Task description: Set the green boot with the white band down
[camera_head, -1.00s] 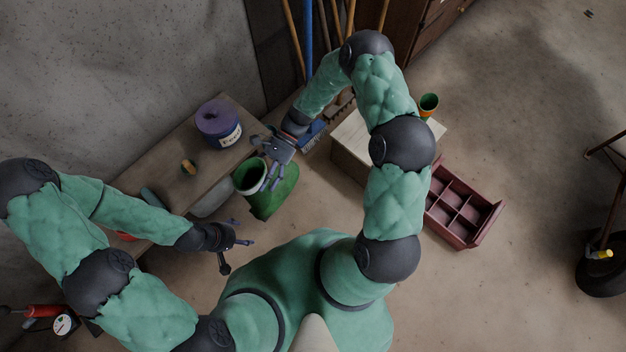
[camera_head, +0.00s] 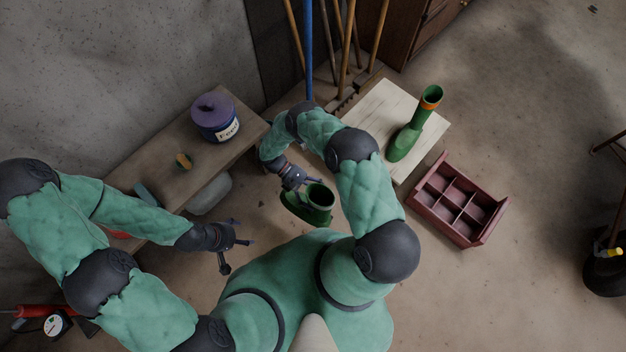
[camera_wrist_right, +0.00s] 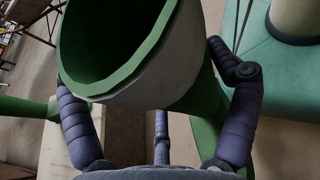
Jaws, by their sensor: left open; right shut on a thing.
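The green boot with the white band (camera_head: 318,198) hangs from my right gripper (camera_head: 302,184) in front of my body, its open top facing up toward the head camera. In the right wrist view, the boot's white band (camera_wrist_right: 172,62) and green rim fill the upper middle, with the fingers of my right gripper (camera_wrist_right: 158,95) around the shaft. The boot's sole is hidden, so I cannot tell its height above the floor. My left gripper (camera_head: 238,245) is open and empty, left of the boot and in front of my body.
A green boot with an orange band (camera_head: 406,137) stands on a pale wooden box (camera_head: 373,115). A maroon divided tray (camera_head: 487,233) lies right of it. A bench (camera_head: 150,170) carries a purple feed tub (camera_head: 215,117) and a small ball (camera_head: 184,160). Long-handled tools (camera_head: 346,50) stand behind.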

